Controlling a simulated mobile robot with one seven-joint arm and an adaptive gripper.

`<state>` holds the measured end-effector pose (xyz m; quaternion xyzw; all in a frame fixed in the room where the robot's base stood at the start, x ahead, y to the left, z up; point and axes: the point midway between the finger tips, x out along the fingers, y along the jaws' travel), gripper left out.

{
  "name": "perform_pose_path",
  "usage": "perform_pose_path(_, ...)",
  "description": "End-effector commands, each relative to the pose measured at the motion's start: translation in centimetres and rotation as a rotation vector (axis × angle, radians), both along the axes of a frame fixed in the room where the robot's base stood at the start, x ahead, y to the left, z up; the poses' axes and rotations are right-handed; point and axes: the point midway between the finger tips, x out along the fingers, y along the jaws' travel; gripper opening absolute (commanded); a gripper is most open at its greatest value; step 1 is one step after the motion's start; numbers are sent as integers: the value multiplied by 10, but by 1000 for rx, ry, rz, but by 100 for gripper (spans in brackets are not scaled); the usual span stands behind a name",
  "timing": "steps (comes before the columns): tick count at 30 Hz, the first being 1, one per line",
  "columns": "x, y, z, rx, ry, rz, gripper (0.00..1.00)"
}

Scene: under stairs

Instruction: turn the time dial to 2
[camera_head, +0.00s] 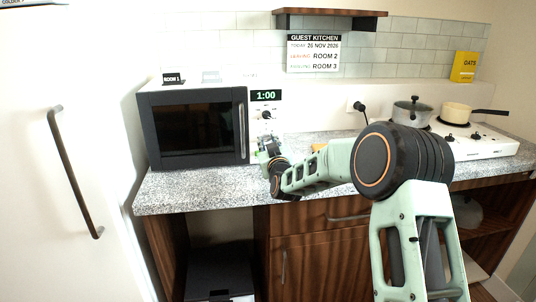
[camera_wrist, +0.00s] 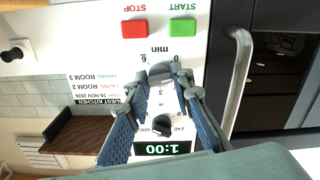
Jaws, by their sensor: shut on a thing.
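The microwave (camera_head: 197,124) stands on the counter at the left, with its control panel on its right side. Its display (camera_head: 266,95) reads 1:00; the display also shows upside down in the wrist view (camera_wrist: 167,147). My gripper (camera_wrist: 170,76) is at the time dial by the "min" label (camera_wrist: 157,50), its fingers shut on the dial. The fingers hide most of the dial, so its pointer cannot be read. The black upper dial (camera_wrist: 161,124), with 240 and 600 beside it, lies apart between the finger linkages. In the head view my gripper (camera_head: 268,146) is at the lower panel.
The red STOP button (camera_wrist: 134,28) and green START button (camera_wrist: 183,27) are close beyond the fingertips. The microwave door handle (camera_wrist: 238,75) stands out beside the panel. A hob (camera_head: 480,143) with pots is at the right. A shelf (camera_head: 330,13) hangs above.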

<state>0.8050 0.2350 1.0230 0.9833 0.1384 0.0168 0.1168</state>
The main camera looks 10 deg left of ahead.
Motion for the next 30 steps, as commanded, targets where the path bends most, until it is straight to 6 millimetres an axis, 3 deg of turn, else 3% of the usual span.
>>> perform_pose_path(2, 0, 0, -7, 70, 19, 0, 0)
perform_pose_path(30, 0, 0, -3, 854, 246, 0, 0)
